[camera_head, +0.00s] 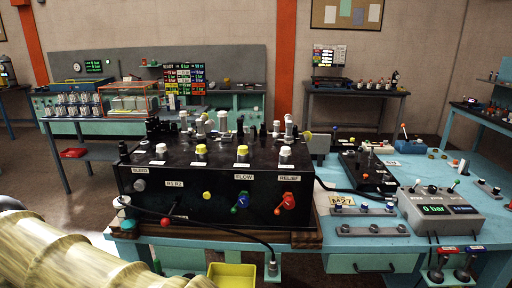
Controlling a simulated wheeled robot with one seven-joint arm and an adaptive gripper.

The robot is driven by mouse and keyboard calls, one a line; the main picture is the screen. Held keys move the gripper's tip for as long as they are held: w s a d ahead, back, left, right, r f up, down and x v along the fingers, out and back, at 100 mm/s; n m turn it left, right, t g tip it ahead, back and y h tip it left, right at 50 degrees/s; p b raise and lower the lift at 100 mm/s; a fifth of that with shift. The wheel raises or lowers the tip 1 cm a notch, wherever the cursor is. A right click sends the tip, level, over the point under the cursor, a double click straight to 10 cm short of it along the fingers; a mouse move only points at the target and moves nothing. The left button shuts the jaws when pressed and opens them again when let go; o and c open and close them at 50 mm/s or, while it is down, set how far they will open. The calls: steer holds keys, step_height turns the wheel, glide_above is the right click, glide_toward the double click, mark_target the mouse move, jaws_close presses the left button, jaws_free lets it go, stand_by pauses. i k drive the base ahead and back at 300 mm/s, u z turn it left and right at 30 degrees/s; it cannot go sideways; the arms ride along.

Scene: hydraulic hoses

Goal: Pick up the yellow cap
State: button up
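Yellow caps sit on top of the black manifold box (150,190): one yellow cap (201,149) left of the middle and another yellow cap (242,150) just to its right, above the FLOW label. They stand between a white cap (161,149) on the left and a white-topped fitting (285,152) on the right. A yellow round knob (206,195) is on the box's front face. I cannot tell from this view which yellow cap is meant. My gripper is not in view.
A pale ribbed cylinder fills the lower left corner. A yellow bin (231,275) hangs below the box's front edge. A black hose crosses the front face. A grey gauge box (440,211) reading 0 bar stands on the blue table (440,172) to the right.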

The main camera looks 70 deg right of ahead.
mark_target(202, 148)
steer(key=z, duration=1.75)
